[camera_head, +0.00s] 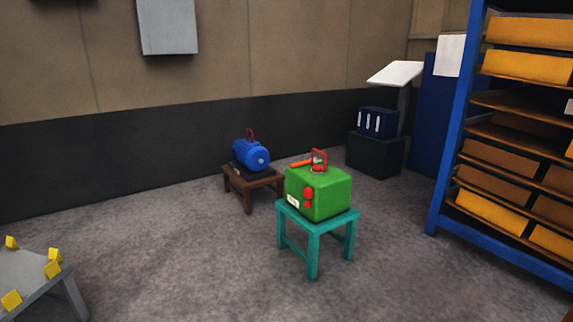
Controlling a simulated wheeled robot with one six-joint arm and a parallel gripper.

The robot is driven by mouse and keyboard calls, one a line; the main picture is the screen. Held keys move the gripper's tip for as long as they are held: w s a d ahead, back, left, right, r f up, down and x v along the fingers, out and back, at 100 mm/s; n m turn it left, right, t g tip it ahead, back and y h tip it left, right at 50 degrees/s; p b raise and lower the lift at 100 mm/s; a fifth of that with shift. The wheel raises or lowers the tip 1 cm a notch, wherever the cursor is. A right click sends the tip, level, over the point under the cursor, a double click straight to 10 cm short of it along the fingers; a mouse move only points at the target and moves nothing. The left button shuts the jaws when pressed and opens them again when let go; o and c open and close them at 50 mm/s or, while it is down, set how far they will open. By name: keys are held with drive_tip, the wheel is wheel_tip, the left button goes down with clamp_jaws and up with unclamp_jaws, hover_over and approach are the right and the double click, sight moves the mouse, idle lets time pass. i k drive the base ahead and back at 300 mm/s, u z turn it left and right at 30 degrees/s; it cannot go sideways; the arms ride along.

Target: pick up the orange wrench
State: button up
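The orange wrench (301,163) appears as a small orange bar at the top of a green box-shaped casting (319,194). It lies beside or partly behind the red lifting handle (319,156) on that casting. I cannot tell whether it rests on the casting or passes through the handle, and its right end is hard to make out. The casting stands on a teal stool (317,229). My gripper is not in view.
A blue motor (251,155) sits on a brown stool (249,190) behind. A blue shelf rack (457,130) with yellow bins stands right. A grey table (35,278) with yellow blocks is at the lower left. Open floor (180,265) lies in front.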

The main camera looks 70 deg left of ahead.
sight(308, 162)
drive_tip(key=u, duration=2.7)
drive_tip(key=i, duration=1.4)
drive_tip(key=u, duration=0.5)
drive_tip(key=i, duration=3.05)
drive_tip(key=z, duration=1.6)
drive_tip(key=i, duration=0.85)
drive_tip(key=z, duration=0.85)
